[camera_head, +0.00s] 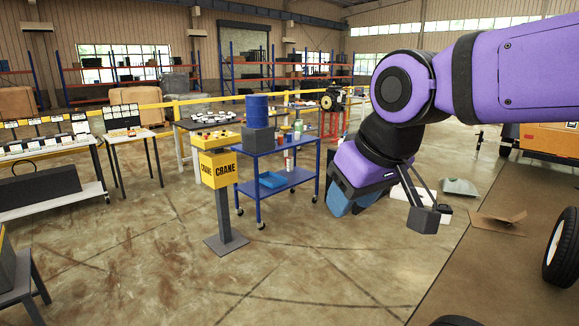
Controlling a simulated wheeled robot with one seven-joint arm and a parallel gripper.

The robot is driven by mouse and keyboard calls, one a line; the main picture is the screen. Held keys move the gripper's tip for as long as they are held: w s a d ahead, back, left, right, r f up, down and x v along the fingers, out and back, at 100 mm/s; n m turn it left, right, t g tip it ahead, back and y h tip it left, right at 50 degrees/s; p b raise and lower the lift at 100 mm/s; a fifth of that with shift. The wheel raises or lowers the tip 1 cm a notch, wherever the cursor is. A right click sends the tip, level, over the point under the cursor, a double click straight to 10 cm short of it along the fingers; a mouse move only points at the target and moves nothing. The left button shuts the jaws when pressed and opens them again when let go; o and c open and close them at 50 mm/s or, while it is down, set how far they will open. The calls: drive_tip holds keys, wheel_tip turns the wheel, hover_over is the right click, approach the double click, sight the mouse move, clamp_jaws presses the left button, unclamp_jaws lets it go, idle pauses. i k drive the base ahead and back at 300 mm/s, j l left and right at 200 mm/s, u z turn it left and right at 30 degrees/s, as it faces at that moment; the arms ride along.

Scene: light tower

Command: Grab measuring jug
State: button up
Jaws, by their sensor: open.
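I cannot pick out a measuring jug for certain. Several small containers (290,130) in green, white and red stand on the blue cart (268,184), too small to identify. My gripper (424,216) hangs below my purple arm at the right, in front of the floor and right of the cart. Its jaws are open, one dark fingertip shows clearly, and nothing is seen between them. The gripper is apart from the cart and its contents.
A yellow crane control post (218,170) stands left of the cart. Cardboard (497,219) lies at the right. The foreground floor is mostly clear.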

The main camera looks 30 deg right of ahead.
sight(290, 165)
drive_tip(key=i+l, duration=0.1)
drive_tip(key=i, duration=0.55)
drive_tip(key=i+l+u, duration=0.1)
drive_tip(key=i+u, duration=0.35)
drive_tip(key=i, duration=4.95)
drive_tip(key=i+z, duration=0.2)
drive_tip(key=i, duration=0.7)
drive_tip(key=i+j+z, duration=0.2)
drive_tip(key=i, duration=0.7)
drive_tip(key=i+l+z, duration=0.2)
drive_tip(key=i+z, duration=0.55)
drive_tip(key=i, duration=0.25)
drive_tip(key=i+j+z, duration=0.1)
drive_tip(key=i+z, duration=0.3)
drive_tip(key=i+j+z, duration=0.35)
drive_tip(key=i, duration=0.25)
drive_tip(key=i+l+z, duration=0.1)
drive_tip(key=i+z, duration=0.75)
drive_tip(key=i+j+z, duration=0.2)
drive_tip(key=i+z, duration=0.2)
drive_tip(key=i+j+z, duration=1.15)
drive_tip(key=i, duration=0.15)
drive_tip(key=i+l, duration=0.05)
drive_tip(key=l, duration=0.05)
